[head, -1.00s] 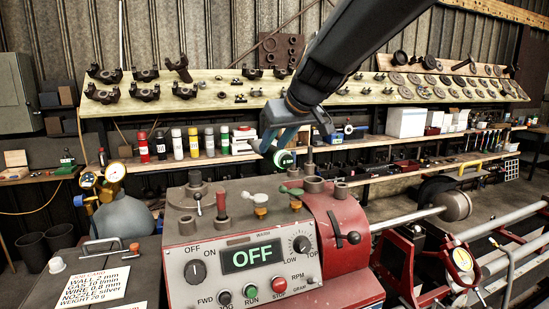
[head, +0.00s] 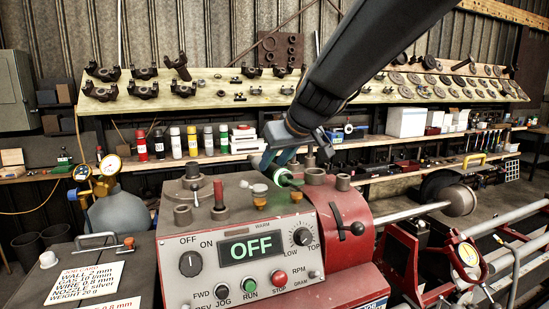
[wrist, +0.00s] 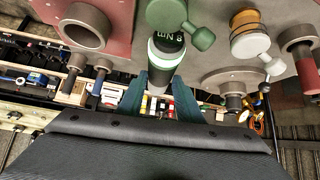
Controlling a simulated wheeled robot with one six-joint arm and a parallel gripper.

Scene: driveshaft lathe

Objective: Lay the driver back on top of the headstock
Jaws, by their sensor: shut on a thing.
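The driver (head: 285,176) has a dark body with a bright green band. In the wrist view the driver (wrist: 166,58) shows its "8 Nm" marking. My gripper (head: 267,160) is shut on it, with a blue-grey finger on each side in the wrist view (wrist: 160,97). The headstock (head: 235,190) is the grey lathe box with a red right part and a panel reading OFF. The driver is over the rear right of its top, close to the levers. I cannot tell whether it touches the top.
A shelf with spray cans (head: 176,142) is behind. Free room on the top is narrow.

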